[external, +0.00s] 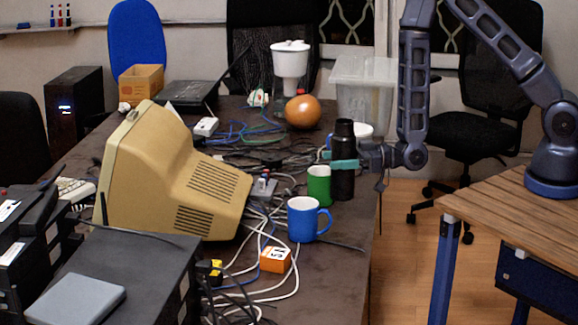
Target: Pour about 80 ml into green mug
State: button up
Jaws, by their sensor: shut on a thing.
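The green mug (319,187) stands upright on the dark table, right of the beige monitor. A black bottle (343,184) is upright just right of the mug, very close to it in the picture; I cannot tell whether they touch. My gripper (345,164) reaches in from the right, with its teal fingers shut around the middle of the bottle. I cannot tell whether the bottle's base rests on the table. The inside of the mug and any liquid are hidden.
A blue mug (303,221) stands in front of the green mug. A beige monitor (165,180) is on the left. Cables and an orange box (275,260) clutter the front. An orange ball (303,112), a white mug (364,130) and a clear bin (362,85) are behind.

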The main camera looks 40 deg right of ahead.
aim_at(332, 177)
jog(key=shift+f, duration=2.4)
jog(key=shift+m, duration=0.5)
